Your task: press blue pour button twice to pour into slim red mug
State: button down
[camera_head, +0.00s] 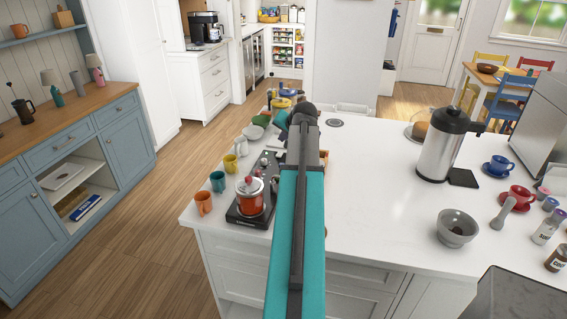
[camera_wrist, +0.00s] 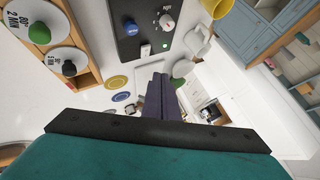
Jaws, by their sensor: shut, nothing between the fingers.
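In the wrist view, my gripper (camera_wrist: 160,82) is shut and empty, its dark fingers pointing away over the white counter. A dark panel (camera_wrist: 148,38) at the top of that view carries a small blue knob or button (camera_wrist: 130,27), a pale knob (camera_wrist: 166,21) and a lit green spot. I cannot tell whether the blue one is the pour button. The fingers look apart from it. In the head view, my arm hides the gripper's tips. A red cup (camera_head: 517,196) sits on a red saucer at right; an orange-red mug (camera_head: 203,203) stands at the left counter edge. Neither is clearly the slim red mug.
A red pot (camera_head: 250,194) sits on a black hot plate near several mugs at left. A steel dispenser (camera_head: 441,143) and a grey bowl (camera_head: 456,227) stand right of my arm. Clear counter lies between. The wrist view shows a wooden tray with labelled white discs (camera_wrist: 66,62).

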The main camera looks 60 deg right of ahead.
jog(key=shift+w+f, duration=0.1)
dwell(0.3)
jog(key=shift+f+b, duration=2.4)
jog(key=shift+f, duration=1.95)
jog(key=shift+f, duration=0.15)
jog(key=shift+f+b, duration=0.3)
jog(key=shift+f+b, duration=0.45)
jog(key=shift+f, duration=0.35)
dwell(0.5)
jog(key=shift+r, duration=0.15)
jog(key=shift+r+p, duration=0.7)
jog(key=shift+r, duration=0.4)
